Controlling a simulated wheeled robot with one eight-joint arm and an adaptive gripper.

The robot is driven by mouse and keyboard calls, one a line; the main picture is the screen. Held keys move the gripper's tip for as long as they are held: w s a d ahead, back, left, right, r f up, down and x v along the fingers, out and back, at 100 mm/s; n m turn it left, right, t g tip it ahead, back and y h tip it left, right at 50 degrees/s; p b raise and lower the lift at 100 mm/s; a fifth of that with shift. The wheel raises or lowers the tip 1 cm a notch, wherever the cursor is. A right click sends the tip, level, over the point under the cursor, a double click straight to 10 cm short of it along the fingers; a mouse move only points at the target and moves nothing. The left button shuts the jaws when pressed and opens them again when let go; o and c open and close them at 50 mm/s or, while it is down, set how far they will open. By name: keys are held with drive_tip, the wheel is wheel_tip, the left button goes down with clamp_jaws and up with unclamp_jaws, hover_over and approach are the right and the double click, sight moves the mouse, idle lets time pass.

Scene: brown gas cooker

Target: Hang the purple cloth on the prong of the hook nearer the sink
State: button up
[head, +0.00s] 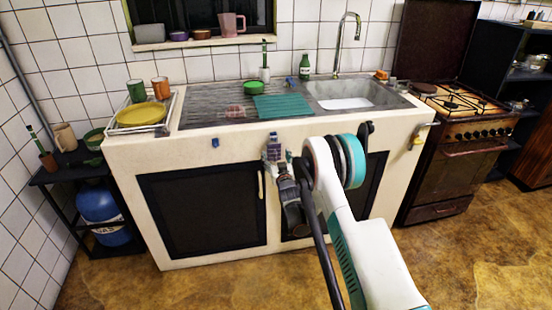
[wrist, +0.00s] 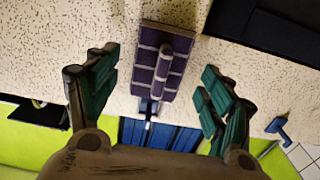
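In the head view the purple cloth (head: 274,151) shows just beyond my gripper. A small bluish hook (wrist: 149,112) shows at one end of the cloth; whether the cloth sits on its prong I cannot tell. My gripper (wrist: 155,90) is open, its two green-padded fingers apart on either side of the cloth's end, with visible gaps. A second blue hook (head: 215,142) is bare, farther from the sink (head: 345,102); it also shows in the wrist view (wrist: 281,128).
Dark cabinet doors (head: 205,212) lie below the counter front. A teal mat (head: 283,107) and a green bowl (head: 252,87) are on the counter. The gas cooker (head: 455,145) stands at the right. A black side table (head: 75,172) with a blue gas bottle (head: 100,216) is at the left.

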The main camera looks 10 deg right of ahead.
drive_tip(key=s, duration=0.7)
drive_tip(key=s+r+g, duration=0.3)
drive_tip(key=r, duration=1.1)
drive_tip(key=s+r+g, duration=0.3)
drive_tip(key=s+r, duration=0.8)
drive_tip(key=s, duration=0.2)
drive_tip(key=s+f+g, duration=0.1)
drive_tip(key=s+g, duration=0.4)
drive_tip(key=s, duration=2.9)
drive_tip(key=shift+f, duration=0.15)
idle(1.0)
